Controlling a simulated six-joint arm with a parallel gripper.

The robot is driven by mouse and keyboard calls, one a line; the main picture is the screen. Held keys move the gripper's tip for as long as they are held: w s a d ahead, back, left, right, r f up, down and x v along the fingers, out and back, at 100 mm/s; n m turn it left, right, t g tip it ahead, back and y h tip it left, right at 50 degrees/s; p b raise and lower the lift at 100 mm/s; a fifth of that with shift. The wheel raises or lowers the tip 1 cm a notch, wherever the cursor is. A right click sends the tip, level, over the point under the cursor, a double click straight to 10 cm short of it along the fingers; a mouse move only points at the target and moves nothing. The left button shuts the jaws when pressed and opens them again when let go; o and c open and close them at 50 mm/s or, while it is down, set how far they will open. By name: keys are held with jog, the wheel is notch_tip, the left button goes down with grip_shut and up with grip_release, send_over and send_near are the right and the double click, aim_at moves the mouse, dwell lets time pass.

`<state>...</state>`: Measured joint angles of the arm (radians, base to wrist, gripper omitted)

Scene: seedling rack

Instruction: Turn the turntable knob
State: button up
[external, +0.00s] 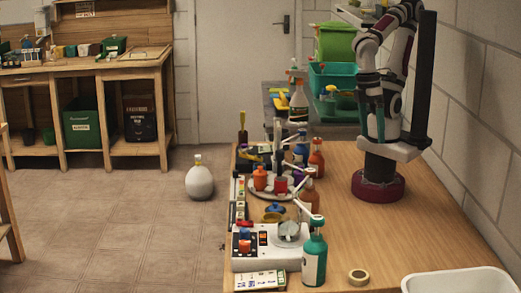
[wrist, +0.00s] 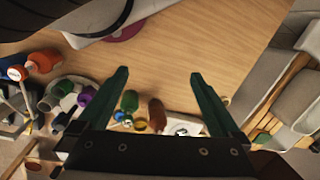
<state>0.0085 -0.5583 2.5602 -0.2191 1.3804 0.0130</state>
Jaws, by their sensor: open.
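In the external view a round turntable-like tray (external: 262,193) carries an orange pot (external: 260,178) and a red piece (external: 281,185). Nearer the camera, a white box (external: 262,262) has an orange-red knob-like part (external: 245,246) and a pale round disc (external: 289,231) on top. I cannot tell for sure which part is the turntable knob. My gripper (external: 376,122) hangs high beside my arm at the back right, well apart from both. In the wrist view my gripper (wrist: 160,72) is open and empty, with bare tabletop between its green fingers. Part of a white object (wrist: 184,129) shows low between them.
Several pump bottles, such as the teal one (external: 314,258), crowd the table's left half. A tape roll (external: 359,277) and a white bin (external: 462,282) are at the front right. The table's middle right (external: 400,230) is clear. A white jug (external: 199,181) stands on the floor.

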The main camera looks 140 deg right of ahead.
jog(key=shift+w+d+r, duration=0.1)
jog(key=shift+w+r, duration=0.05)
jog(key=shift+c, duration=1)
jog(key=w+d+r, duration=0.1)
jog(key=w+d, duration=0.1)
jog(key=w+d+r+n, duration=0.1)
jog(key=w+d, duration=0.1)
jog(key=w+d+r+n+g+h, duration=0.1)
jog(key=w+d, duration=0.1)
jog(key=shift+w+d, duration=0.3)
jog(key=shift+d, duration=0.05)
jog(key=c, duration=0.4)
jog(key=n+g, duration=0.3)
jog(key=n, duration=0.1)
send_over(279, 151)
jog(key=w, duration=0.7)
jog(key=shift+h, duration=0.4)
jog(key=x, duration=1.6)
jog(key=shift+s+a, duration=0.15)
jog(key=shift+s, duration=0.25)
grip_shut()
